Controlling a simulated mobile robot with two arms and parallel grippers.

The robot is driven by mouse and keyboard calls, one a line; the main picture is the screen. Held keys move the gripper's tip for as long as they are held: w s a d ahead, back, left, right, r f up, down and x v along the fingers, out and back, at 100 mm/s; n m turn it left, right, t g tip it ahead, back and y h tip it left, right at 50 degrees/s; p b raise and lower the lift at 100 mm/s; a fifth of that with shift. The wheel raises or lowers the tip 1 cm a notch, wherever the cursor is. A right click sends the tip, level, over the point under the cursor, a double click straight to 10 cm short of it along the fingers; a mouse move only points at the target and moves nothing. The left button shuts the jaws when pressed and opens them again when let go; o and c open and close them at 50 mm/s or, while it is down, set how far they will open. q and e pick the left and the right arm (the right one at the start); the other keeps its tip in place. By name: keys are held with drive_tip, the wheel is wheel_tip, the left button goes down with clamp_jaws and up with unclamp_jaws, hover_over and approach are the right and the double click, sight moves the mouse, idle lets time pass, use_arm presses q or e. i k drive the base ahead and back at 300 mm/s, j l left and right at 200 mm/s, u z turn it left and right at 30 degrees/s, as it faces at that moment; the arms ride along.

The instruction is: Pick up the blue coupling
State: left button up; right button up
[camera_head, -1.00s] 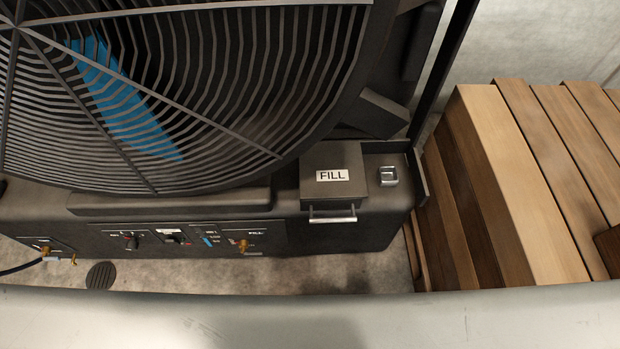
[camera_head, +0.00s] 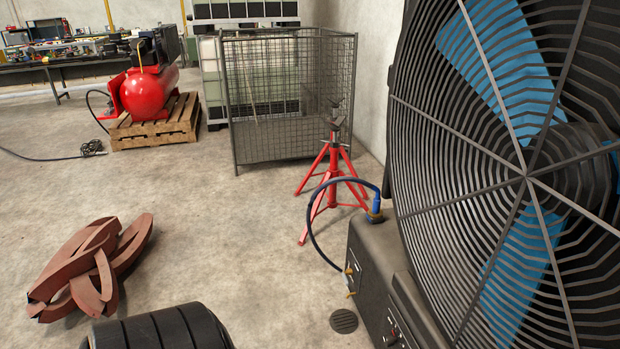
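The blue coupling (camera_head: 376,203) shows in the head view, right of centre, at the near end of a dark hose (camera_head: 314,216). It stands upright at the back corner of the dark fan base (camera_head: 371,262), with a brass-coloured part around or below it. The hose loops down to a brass fitting on the side of the base. Whether the coupling is seated or only resting there is too small to tell. Neither of my grippers is in view.
The large caged fan (camera_head: 520,180) fills the right side. A red stand (camera_head: 331,178) and a wire cage (camera_head: 290,100) stand behind the coupling. Reddish-brown curved pieces (camera_head: 95,268) and a black ribbed object (camera_head: 165,330) lie at lower left. Open concrete floor lies between.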

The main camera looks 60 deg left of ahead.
sight(375, 212)
drive_tip(key=k+l+u, duration=0.15)
drive_tip(key=u, duration=1.15)
drive_tip(key=z, duration=2.55)
drive_tip(key=u, duration=2.55)
drive_tip(key=z, duration=0.3)
drive_tip(key=i+j+z, duration=0.2)
drive_tip(key=z, duration=0.2)
drive_tip(key=i+j+z, duration=0.15)
drive_tip(key=j+z, duration=0.15)
drive_tip(key=z, duration=0.15)
drive_tip(key=i+j+z, duration=0.1)
drive_tip(key=j+z, duration=0.3)
